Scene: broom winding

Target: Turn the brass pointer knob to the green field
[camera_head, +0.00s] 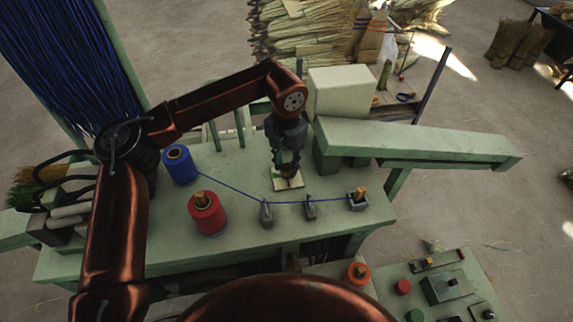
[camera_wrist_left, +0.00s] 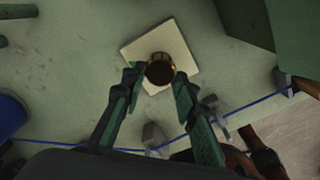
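The brass knob (camera_wrist_left: 160,69) stands on a square cream plate (camera_wrist_left: 180,43) on the green machine top. In the left wrist view it is a round piece with a dark top and a brass rim; which way its pointer faces I cannot tell. A small green patch (camera_wrist_left: 132,65) shows at the plate's left edge, partly behind a finger. My left gripper (camera_wrist_left: 155,82) is open and points down, its fingertips on either side of the knob's near part; contact is unclear. In the head view the left gripper (camera_head: 287,170) covers most of the knob above the plate (camera_head: 280,184). My right gripper is not in view.
A blue spool (camera_head: 180,165) and a red spool (camera_head: 206,213) stand left of the plate. A blue cord (camera_head: 238,190) runs past grey guides (camera_head: 266,213) in front of it. A cream block (camera_head: 343,92) and a green beam (camera_head: 420,142) lie behind and right.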

